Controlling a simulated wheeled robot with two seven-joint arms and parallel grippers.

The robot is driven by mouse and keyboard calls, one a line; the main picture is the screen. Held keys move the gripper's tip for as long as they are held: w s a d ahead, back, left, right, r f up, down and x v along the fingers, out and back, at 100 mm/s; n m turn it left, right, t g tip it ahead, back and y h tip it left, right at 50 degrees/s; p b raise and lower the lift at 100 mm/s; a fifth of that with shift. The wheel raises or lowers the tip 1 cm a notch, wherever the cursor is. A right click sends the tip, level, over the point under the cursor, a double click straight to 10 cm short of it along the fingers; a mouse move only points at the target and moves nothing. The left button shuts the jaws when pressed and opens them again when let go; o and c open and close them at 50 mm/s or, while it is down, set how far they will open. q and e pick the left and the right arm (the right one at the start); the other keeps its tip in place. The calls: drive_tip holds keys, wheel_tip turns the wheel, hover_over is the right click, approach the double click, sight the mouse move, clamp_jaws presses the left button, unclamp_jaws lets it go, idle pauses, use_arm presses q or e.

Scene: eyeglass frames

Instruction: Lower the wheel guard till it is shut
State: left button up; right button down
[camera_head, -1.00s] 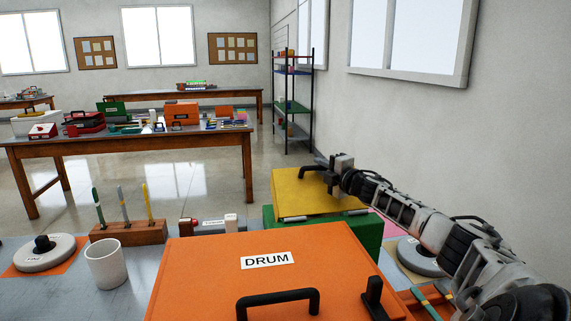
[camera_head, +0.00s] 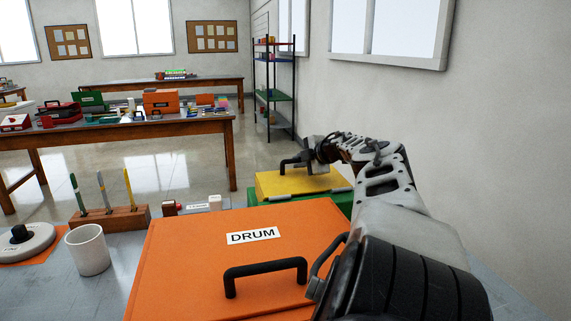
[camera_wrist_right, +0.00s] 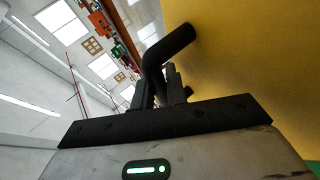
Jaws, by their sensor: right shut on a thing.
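The wheel guard appears to be the yellow lid (camera_head: 275,183) on the green box (camera_head: 349,203), beyond the orange box. I see no label on it. It lies close to flat, with grey hinge bars along its near edge. I cannot tell whether a gap remains at its far edge. My right gripper (camera_head: 311,157) is shut on the lid's black handle (camera_head: 289,162). In the right wrist view the fingers (camera_wrist_right: 165,88) close on the bent handle (camera_wrist_right: 168,48), beside the yellow surface (camera_wrist_right: 260,60). My left gripper is out of view.
An orange box (camera_head: 185,262) labelled DRUM, with a black handle (camera_head: 265,272), fills the near middle. My right arm passes over its right side. A white cup (camera_head: 88,250), a wooden pen block (camera_head: 110,217) and a grey disc (camera_head: 25,242) stand at left. A wall is at right.

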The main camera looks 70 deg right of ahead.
drive_tip(key=shift+a+f, duration=0.2)
drive_tip(key=shift+f, duration=0.45)
drive_tip(key=c, duration=1.8)
unclamp_jaws()
drive_tip(key=shift+o, duration=0.8)
drive_tip(key=shift+s+r, duration=0.15)
drive_tip(key=shift+s, duration=0.05)
drive_tip(key=shift+r, duration=0.15)
